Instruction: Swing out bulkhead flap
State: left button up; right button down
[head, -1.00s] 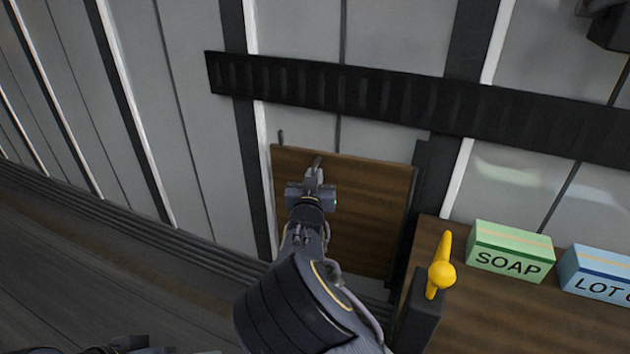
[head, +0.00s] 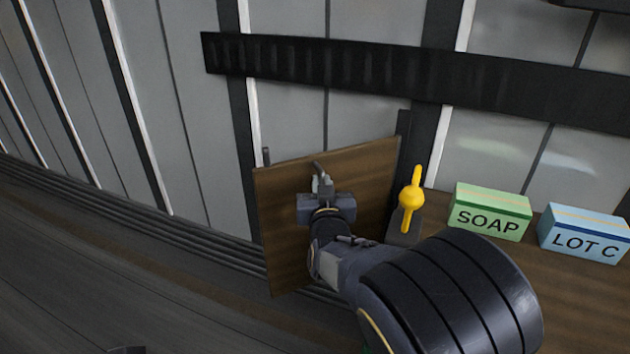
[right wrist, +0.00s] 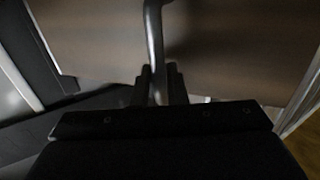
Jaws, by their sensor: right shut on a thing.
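The bulkhead flap (head: 368,178) is a brown wooden panel hung on the dark post at its right side in the head view. Its left edge stands out from the wall, so it is partly swung open. My right gripper (head: 321,184) is at the flap's face, shut on a grey bar handle (head: 318,168). In the right wrist view the fingers (right wrist: 159,85) close around the handle (right wrist: 154,35), with the flap's brown face (right wrist: 230,50) behind it.
A yellow lever (head: 411,198) stands on a dark post just right of the flap. A green SOAP box (head: 489,212) and a blue LOT C box (head: 583,233) sit on a wooden top at right. A black slatted rail (head: 400,75) crosses the wall above. The floor at left is clear.

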jog(key=shift+s+d, duration=0.65)
jog(key=shift+d, duration=0.05)
jog(key=c, duration=1.6)
grip_release()
jog(key=shift+d, duration=0.1)
jog(key=shift+o, duration=0.3)
jog(key=s+p, duration=0.1)
jog(key=s, duration=0.6)
jog(key=shift+s+d, duration=0.15)
jog(key=shift+s, duration=0.25)
jog(key=shift+c, duration=0.3)
